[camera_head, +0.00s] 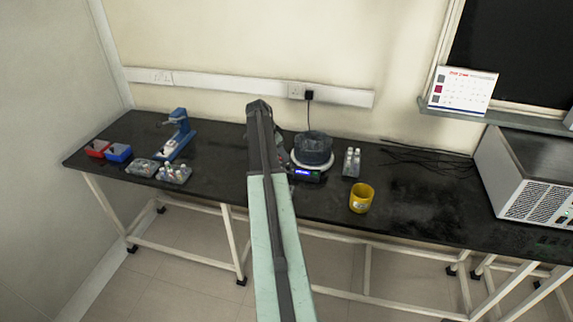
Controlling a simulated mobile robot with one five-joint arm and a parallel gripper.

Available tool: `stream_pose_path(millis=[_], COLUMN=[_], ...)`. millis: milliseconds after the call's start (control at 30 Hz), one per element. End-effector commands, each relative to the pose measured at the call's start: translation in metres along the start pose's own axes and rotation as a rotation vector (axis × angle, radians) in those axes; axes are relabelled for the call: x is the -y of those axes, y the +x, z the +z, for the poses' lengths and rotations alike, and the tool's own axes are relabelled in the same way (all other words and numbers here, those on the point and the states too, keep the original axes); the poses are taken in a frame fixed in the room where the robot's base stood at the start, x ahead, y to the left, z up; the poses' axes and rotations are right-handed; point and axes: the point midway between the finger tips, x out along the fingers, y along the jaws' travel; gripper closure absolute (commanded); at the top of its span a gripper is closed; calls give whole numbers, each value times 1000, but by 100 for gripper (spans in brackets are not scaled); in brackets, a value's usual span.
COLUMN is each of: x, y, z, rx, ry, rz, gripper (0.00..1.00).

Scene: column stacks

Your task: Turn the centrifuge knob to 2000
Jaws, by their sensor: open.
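The centrifuge (313,150) stands on the black bench right of centre. It has a round dark top on a pale base and a small lit blue display at its front. Its knob is too small to make out, and my arm covers the area just left of the display. My arm reaches from the bottom of the picture up over the bench, beside the left of the centrifuge. My gripper cannot be made out, as the arm hides that spot.
A yellow cup (361,198) and a small rack of white-capped bottles (351,162) stand right of the centrifuge. Black cables (428,156) lie behind. A large grey device (530,180) is at the far right. A blue microscope (178,135), bins and trays stand left.

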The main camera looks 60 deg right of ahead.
Motion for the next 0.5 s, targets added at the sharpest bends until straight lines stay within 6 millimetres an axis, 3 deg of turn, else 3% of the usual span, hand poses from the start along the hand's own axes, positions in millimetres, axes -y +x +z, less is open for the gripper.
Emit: stream_pose_path(millis=[333,500], x=[0,0], y=[60,77], z=[4,2], rx=[1,1], ry=[0,-2], rz=[0,0], gripper=[56,56])
